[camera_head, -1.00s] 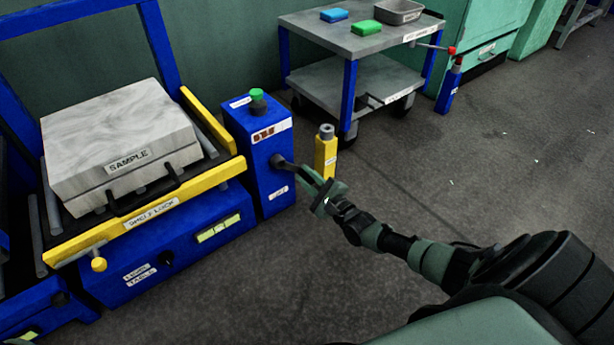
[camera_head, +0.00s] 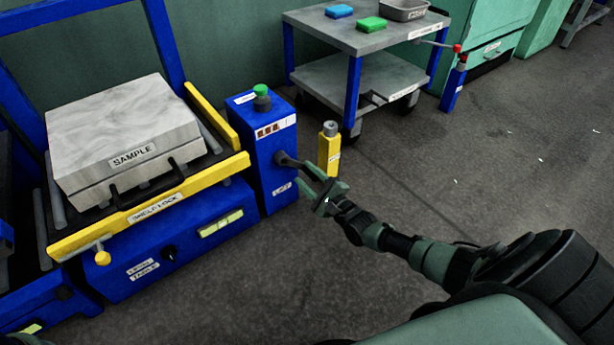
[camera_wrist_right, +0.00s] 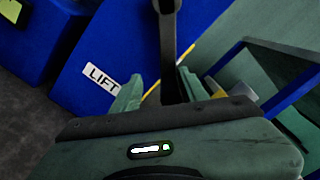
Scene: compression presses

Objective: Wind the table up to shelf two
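The table (camera_head: 220,170) has a yellow front bar marked SHELF LOCK, at the left of the head view. A grey block labelled SAMPLE (camera_head: 125,130) lies on it. To its right stands a blue box (camera_head: 265,185) labelled LIFT, with a green knob on top and a small display I cannot read. A dark crank (camera_head: 290,161) sticks out of its side; its bar (camera_wrist_right: 168,35) also shows in the wrist view. My right gripper (camera_head: 320,187) is at the crank's outer end. Its fingers (camera_wrist_right: 160,88) stand apart on either side of the bar, with a gap at the left finger.
A yellow post (camera_head: 329,155) stands just behind my right gripper. A grey two-level cart (camera_head: 360,75) carries a blue block, a green block and a grey tray. A yellow knob (camera_head: 103,258) hangs below the table's front bar. The floor at right is clear.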

